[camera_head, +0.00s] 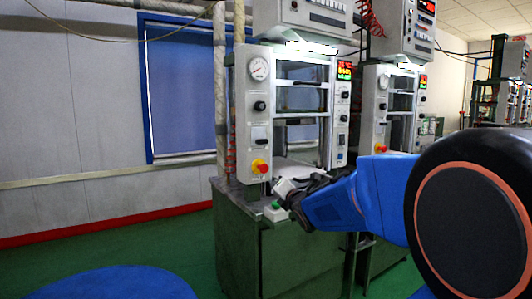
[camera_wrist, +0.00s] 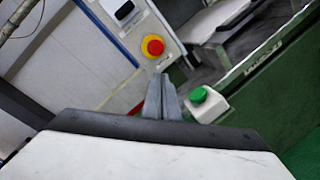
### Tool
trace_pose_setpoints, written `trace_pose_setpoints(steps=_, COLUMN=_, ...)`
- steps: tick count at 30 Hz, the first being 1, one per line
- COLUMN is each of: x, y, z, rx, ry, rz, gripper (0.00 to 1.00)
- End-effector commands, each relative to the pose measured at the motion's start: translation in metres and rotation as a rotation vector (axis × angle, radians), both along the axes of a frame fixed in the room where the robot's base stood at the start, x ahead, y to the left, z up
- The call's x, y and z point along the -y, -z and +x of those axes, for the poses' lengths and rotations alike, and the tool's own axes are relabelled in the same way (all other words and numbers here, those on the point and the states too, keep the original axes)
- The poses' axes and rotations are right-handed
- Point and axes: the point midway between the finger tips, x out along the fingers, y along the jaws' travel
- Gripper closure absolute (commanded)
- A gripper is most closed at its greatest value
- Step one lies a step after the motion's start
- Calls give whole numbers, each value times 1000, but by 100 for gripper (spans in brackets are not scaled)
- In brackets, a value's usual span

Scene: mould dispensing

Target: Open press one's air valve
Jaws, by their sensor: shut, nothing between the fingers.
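Press one (camera_head: 240,120) stands in the middle of the head view, with a gauge (camera_head: 258,69), a black knob (camera_head: 259,105) and a red-and-yellow stop button (camera_head: 260,167) on its left panel. I cannot tell which fitting is the air valve. My gripper (camera_head: 280,190) is at the front of the press, below the stop button and just above a white box with a green button (camera_head: 275,211). In the wrist view my gripper (camera_wrist: 162,97) has its fingers together and empty. The stop button (camera_wrist: 152,46) is beyond them; the green button (camera_wrist: 198,95) is just to their right.
A second press (camera_head: 375,105) stands to the right. A grey-green cabinet (camera_head: 235,235) carries press one. A blue-framed window panel (camera_head: 185,90) is in the wall at left. Green floor (camera_head: 170,240) lies open in front of the wall.

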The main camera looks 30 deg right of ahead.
Motion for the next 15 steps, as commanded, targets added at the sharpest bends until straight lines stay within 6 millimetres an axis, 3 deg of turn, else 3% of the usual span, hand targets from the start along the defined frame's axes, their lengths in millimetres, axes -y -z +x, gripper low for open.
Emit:
trace_pose_setpoints(steps=6, x=21, y=-16, z=27, rx=80, ry=-67, rz=-341, gripper=100)
trace_pose_setpoints(steps=15, x=38, y=-30, z=45, rx=193, ry=-114, rz=-721, gripper=100)
